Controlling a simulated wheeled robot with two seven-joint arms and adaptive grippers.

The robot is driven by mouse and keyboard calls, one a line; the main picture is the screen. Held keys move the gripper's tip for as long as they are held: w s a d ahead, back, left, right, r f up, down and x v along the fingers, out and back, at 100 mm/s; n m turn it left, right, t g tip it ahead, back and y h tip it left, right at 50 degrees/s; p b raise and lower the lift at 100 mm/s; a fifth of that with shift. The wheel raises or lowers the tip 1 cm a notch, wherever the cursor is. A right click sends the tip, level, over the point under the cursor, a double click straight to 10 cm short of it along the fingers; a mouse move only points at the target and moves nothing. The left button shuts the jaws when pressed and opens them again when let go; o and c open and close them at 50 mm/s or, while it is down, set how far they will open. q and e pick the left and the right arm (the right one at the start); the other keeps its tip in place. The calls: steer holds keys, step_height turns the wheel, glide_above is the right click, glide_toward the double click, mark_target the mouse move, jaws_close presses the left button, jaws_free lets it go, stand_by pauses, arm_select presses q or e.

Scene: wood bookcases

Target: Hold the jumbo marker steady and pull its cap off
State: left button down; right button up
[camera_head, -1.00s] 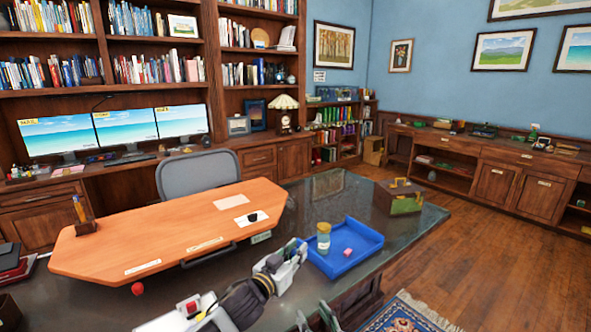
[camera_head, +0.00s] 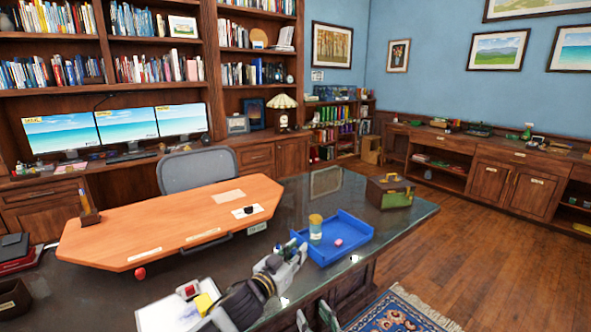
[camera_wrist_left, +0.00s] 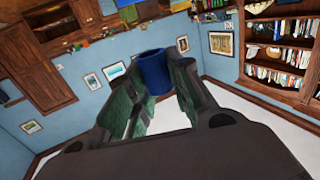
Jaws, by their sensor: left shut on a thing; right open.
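A thick blue cylinder, which I take for the jumbo marker (camera_wrist_left: 155,72), sits between the fingers of my left gripper (camera_wrist_left: 158,95) in the left wrist view. The left gripper is shut on it. Its lower part is hidden by the fingers, and I cannot tell cap from body. In the head view my left gripper (camera_head: 296,246) is at the near left edge of the blue tray, above the dark desk; the marker is hard to make out there. My right gripper (camera_head: 316,318) is at the bottom edge, its two fingers apart and empty, lower than the left.
The blue tray (camera_head: 352,250) holds a pink block (camera_head: 338,243); a yellow-topped jar (camera_head: 315,230) stands at its left side. A green-and-brown box (camera_head: 390,192) sits on the desk's far right corner. An orange desktop (camera_head: 150,228) lies left. Dark desk surface (camera_head: 300,195) behind is clear.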

arm_select(q)
steer(key=shift+s, duration=0.1)
steer(key=shift+s+d+r, duration=0.15)
steer(key=shift+s, duration=0.05)
steer(key=shift+w, duration=0.2)
arm_select(e)
steer(key=shift+s+m, duration=0.2)
steer(key=shift+m, duration=0.5)
arm_select(q)
steer(key=shift+s, duration=0.1)
arm_select(e)
steer(key=shift+d, duration=0.1)
